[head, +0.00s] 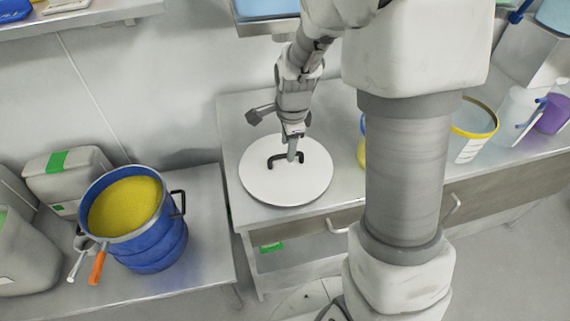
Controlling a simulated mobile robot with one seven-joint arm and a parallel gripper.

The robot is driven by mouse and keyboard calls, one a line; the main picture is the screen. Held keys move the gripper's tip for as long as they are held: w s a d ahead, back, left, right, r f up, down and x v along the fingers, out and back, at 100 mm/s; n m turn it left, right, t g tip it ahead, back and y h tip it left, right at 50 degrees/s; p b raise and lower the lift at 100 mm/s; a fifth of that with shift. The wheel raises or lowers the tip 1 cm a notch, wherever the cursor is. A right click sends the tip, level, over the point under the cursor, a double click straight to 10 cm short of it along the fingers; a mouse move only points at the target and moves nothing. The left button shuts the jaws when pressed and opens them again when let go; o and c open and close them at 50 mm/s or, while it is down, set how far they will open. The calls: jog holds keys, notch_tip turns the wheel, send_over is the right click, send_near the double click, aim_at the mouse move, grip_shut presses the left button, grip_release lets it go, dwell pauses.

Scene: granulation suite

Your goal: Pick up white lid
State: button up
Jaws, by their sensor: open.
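The white lid (262,191) is a flat round disc with a black handle (272,162) on its top. It lies on the metal counter (235,119) near the counter's left front corner. My gripper (291,157) comes down from above and is over the lid's middle, at the right end of the handle. It is open. I cannot tell whether a finger touches the handle, as the arm hides part of it.
A blue pot (155,247) of yellow powder stands on a lower table at left, beside an orange-handled tool (97,268). Grey containers (66,175) stand behind it. At right are a clear yellow-rimmed container (474,122) and a purple container (553,114). A shelf overhangs the back.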

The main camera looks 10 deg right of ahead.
aim_at(285, 154)
jog(key=f, duration=0.3)
jog(key=w+f+b, duration=0.1)
jog(key=f, duration=0.1)
jog(key=shift+a, duration=0.3)
jog(key=shift+r, duration=0.1)
grip_shut()
